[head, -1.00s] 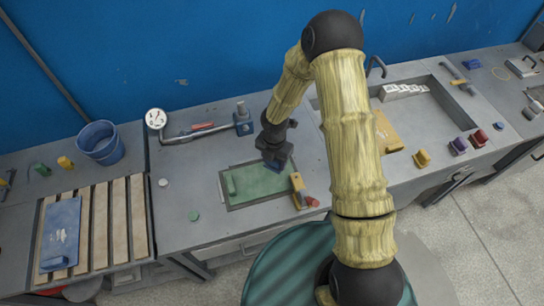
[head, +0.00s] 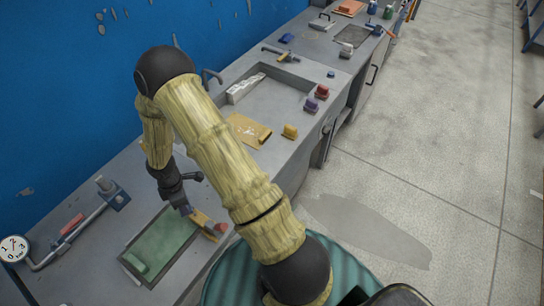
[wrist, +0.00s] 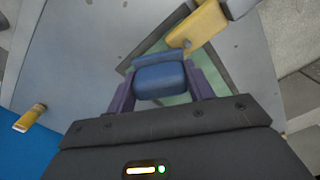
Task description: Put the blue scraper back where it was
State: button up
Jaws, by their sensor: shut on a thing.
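The blue scraper (wrist: 160,80) is between the fingers of my gripper (wrist: 165,88) in the wrist view, and the gripper is shut on it. In the head view my gripper (head: 183,208) is low over the right end of the mould with the green panel (head: 172,238). The scraper is hard to make out there. Its height above the panel cannot be told. A yellow block with a red end (head: 208,224) lies at the mould's right edge, close to the gripper; its yellow part (wrist: 197,24) shows at the top of the wrist view.
Yellow (head: 290,131), purple (head: 311,105) and red (head: 322,91) blocks stand in a row along the bench's front edge. An orange-brown board (head: 248,130) lies left of them. A recessed tray (head: 282,98) is behind. A pipe with a gauge (head: 14,248) lies at left.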

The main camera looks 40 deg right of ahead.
jog(key=d+m, duration=0.2)
jog(key=m, duration=0.2)
jog(key=d+f+m+b, duration=0.1)
jog(key=m, duration=0.3)
jog(key=d+f+m, duration=0.1)
jog(key=d+m, duration=0.1)
jog(key=m, duration=0.2)
jog(key=shift+w+d+f+b, duration=0.2)
jog(key=shift+w+d+b, duration=0.05)
jog(key=shift+d+b, duration=0.1)
jog(key=m, duration=0.1)
jog(key=d+m, duration=0.1)
jog(key=m, duration=0.1)
jog(key=shift+d+f+m, duration=0.25)
jog(key=shift+m, duration=0.05)
jog(key=shift+d, duration=0.1)
